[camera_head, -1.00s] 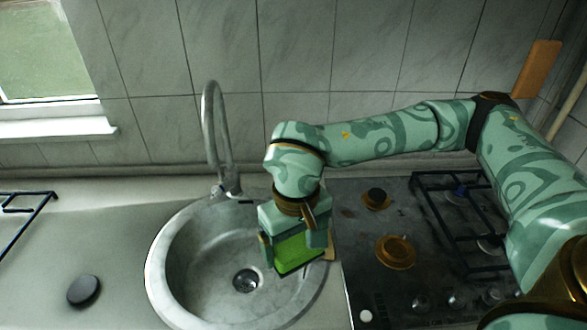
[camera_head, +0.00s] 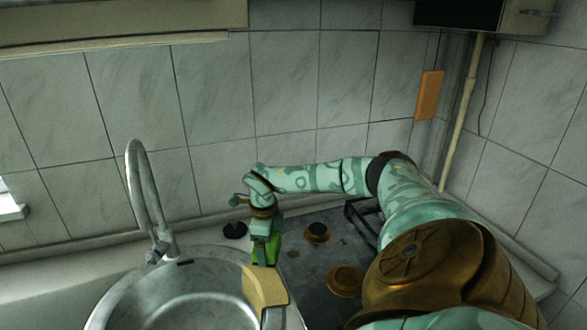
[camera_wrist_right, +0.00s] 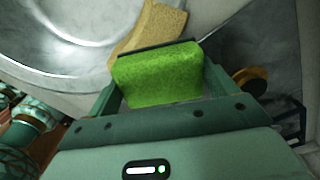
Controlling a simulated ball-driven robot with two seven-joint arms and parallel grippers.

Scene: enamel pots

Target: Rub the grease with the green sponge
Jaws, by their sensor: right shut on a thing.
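My right gripper (camera_head: 266,246) is shut on the green sponge (camera_head: 273,251) at the right edge of the sink, beside the stove. In the wrist view the sponge (camera_wrist_right: 158,75) sits between the fingers of the right gripper (camera_wrist_right: 160,85), with a dark strip along its far edge. The stovetop (camera_head: 318,268) is dark, with faint brownish spots. I cannot tell which mark is the grease. Whether the sponge touches the surface is unclear. My left gripper is not in view.
A tan block (camera_head: 264,286) lies at the sink rim, just beyond the sponge in the wrist view (camera_wrist_right: 150,28). The steel sink (camera_head: 185,295) with its tall faucet (camera_head: 145,195) is left. Brass-coloured burners (camera_head: 345,280) and a black grate (camera_head: 358,210) are on the stove.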

